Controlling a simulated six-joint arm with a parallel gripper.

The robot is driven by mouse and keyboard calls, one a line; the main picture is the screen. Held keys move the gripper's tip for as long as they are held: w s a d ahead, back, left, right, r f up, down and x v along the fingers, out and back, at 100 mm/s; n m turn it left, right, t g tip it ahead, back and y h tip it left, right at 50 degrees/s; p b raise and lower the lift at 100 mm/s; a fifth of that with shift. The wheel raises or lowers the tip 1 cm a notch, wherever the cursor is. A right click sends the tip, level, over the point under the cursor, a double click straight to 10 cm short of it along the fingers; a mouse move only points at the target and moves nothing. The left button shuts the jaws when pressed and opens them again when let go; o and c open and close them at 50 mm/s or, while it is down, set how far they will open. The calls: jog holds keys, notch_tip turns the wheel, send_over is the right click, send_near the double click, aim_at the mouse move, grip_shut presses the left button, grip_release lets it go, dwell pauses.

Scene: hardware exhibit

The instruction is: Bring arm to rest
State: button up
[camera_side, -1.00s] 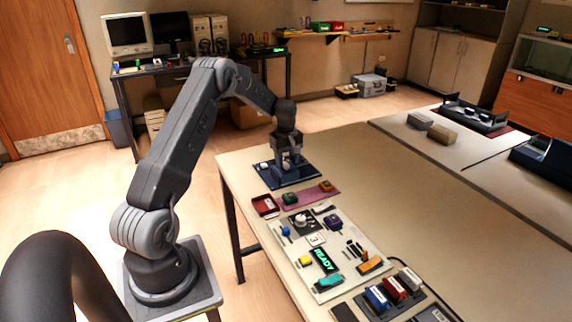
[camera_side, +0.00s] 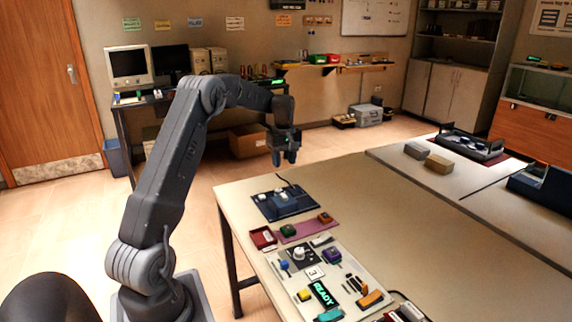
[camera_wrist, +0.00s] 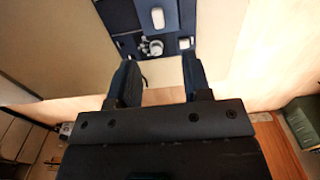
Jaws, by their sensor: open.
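My gripper (camera_side: 284,158) hangs above the far end of the table, pointing down, with nothing between its fingers. In the wrist view the two fingers of my gripper (camera_wrist: 156,82) are apart. Beyond them lies a dark blue board (camera_wrist: 120,18) with a white piece and a round silver part on it. In the side view the blue board (camera_side: 262,206) lies on the table, below and clear of my gripper, with white and blue parts on it.
The table (camera_side: 400,215) also holds a pink mat (camera_side: 305,229) and a pale panel (camera_side: 350,268) with coloured blocks and a READY display (camera_side: 323,294). A second table (camera_side: 400,168) stands at the right. The air around my gripper is clear.

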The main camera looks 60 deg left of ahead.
jog(key=s+d+r+m+t, duration=0.1)
jog(key=s+d+r+m, duration=0.2)
jog(key=d, duration=0.4)
jog(key=d+r+m+t+y, duration=0.1)
jog(key=d+r+m, duration=0.1)
jog(key=d+r, duration=0.4)
jog(key=s+d+r+m, duration=0.2)
jog(key=d+r+m, duration=0.15)
jog(key=d, duration=0.45)
jog(key=s+d+f+m+t+h, duration=0.1)
jog(key=s+d+m+t, duration=0.2)
jog(key=s+d+m, duration=0.6)
jog(key=s+d, duration=0.6)
jog(key=s, duration=0.2)
jog(key=shift+s+d+f+t, duration=0.2)
jog(key=shift+s+d+t, duration=0.1)
jog(key=shift+s, duration=0.05)
